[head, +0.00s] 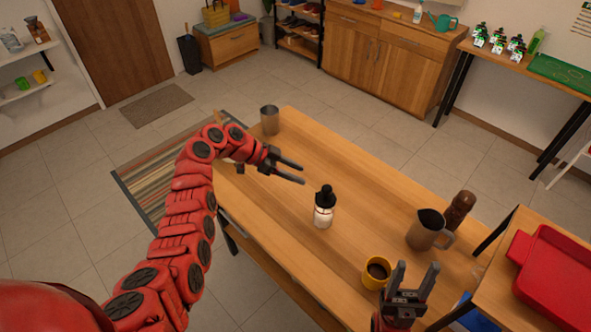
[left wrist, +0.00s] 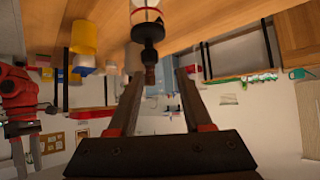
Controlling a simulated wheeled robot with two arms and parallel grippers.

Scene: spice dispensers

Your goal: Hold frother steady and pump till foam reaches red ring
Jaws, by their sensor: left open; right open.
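The frother (head: 324,207), with a clear and white body and a black top, stands upright near the middle of the wooden table. My left gripper (head: 303,173) is open and empty, to the left of and beyond the frother's black top, apart from it. In the left wrist view the frother (left wrist: 147,22) appears upside down, its black knob pointing down between the open fingers (left wrist: 155,78) but farther off. My right gripper (head: 412,268) is open and empty at the table's near right, beside the yellow cup. A red ring on the frother is too small to tell in the head view.
A yellow cup (head: 376,272) with dark liquid stands just left of my right gripper. A metal pitcher (head: 428,231) and a brown pepper mill (head: 459,211) stand to the right. A metal cup (head: 270,120) stands at the far left end. The table (head: 345,160) beyond the frother is clear.

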